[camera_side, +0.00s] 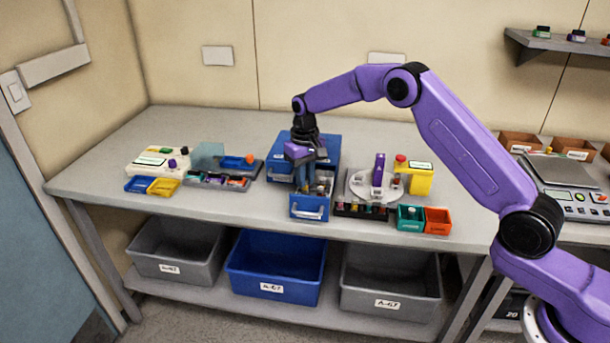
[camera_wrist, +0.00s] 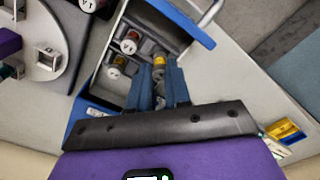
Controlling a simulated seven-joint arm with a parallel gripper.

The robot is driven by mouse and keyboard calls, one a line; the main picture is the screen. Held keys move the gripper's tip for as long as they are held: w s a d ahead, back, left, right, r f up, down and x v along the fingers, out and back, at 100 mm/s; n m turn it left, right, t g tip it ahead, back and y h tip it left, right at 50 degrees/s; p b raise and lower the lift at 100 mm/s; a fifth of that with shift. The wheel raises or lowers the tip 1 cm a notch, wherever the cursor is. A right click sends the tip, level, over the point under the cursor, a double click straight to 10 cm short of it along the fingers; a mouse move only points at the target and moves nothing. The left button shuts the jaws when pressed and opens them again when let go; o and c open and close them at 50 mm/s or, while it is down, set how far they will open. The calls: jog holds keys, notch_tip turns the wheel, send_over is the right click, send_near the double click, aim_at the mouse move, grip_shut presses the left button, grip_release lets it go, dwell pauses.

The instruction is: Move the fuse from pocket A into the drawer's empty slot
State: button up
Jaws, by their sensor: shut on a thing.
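The drawer (camera_side: 310,208) of the blue cabinet (camera_side: 328,150) is pulled out toward the front of the bench. My gripper (camera_side: 307,190) points down over or into it. In the wrist view, my gripper's blue fingers (camera_wrist: 166,66) are closed around a fuse with a yellow band (camera_wrist: 160,61), inside the drawer's outline. Other fuses, one with a reddish band (camera_wrist: 130,40) and one pale-topped (camera_wrist: 115,73), stand in the drawer's slots beside it. The fingers hide the lower part of the held fuse and some of the slots. I cannot tell whether its base touches a slot, nor identify pocket A.
Right of the drawer are a round white turntable (camera_side: 362,190) with a purple upright, a dark rail (camera_side: 358,211) of small parts, and green (camera_side: 410,218) and orange (camera_side: 437,221) bins. Devices (camera_side: 160,161) and small trays (camera_side: 163,187) stand left. Bare bench lies farther left.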

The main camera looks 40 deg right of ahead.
jog(key=shift+f, duration=0.95)
jog(key=o, duration=0.5)
jog(key=shift+c, duration=0.2)
jog(key=shift+r, duration=0.15)
jog(key=shift+r, duration=0.95)
jog(key=o, duration=0.6)
jog(key=shift+r, duration=0.15)
jog(key=shift+r, duration=1.05)
